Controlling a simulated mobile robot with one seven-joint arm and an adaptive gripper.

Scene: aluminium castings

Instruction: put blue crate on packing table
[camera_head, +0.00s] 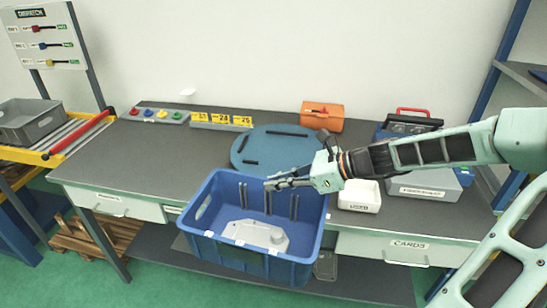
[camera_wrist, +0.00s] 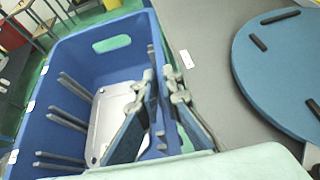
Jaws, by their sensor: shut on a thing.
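The blue crate (camera_head: 256,257) is in the middle of the head view, with a light grey metal casting (camera_head: 250,234) inside it. My gripper (camera_head: 272,183) is shut on the crate's far wall near its right end. In the wrist view the fingers (camera_wrist: 158,108) straddle the wall of the blue crate (camera_wrist: 65,60), and the casting (camera_wrist: 112,115) shows on its floor. The packing table (camera_head: 130,157) has a dark grey top and drawers. The crate overlaps its front edge in the picture, hanging out past it; I cannot tell whether it touches the table.
A round blue board (camera_head: 275,150) lies behind the crate. A white bin (camera_head: 360,197), an orange box (camera_head: 322,117) and a grey case (camera_head: 425,184) stand at the right. Yellow number signs (camera_head: 222,119) line the back. The tabletop's left part is clear. A roller rack with a grey crate (camera_head: 28,120) stands left.

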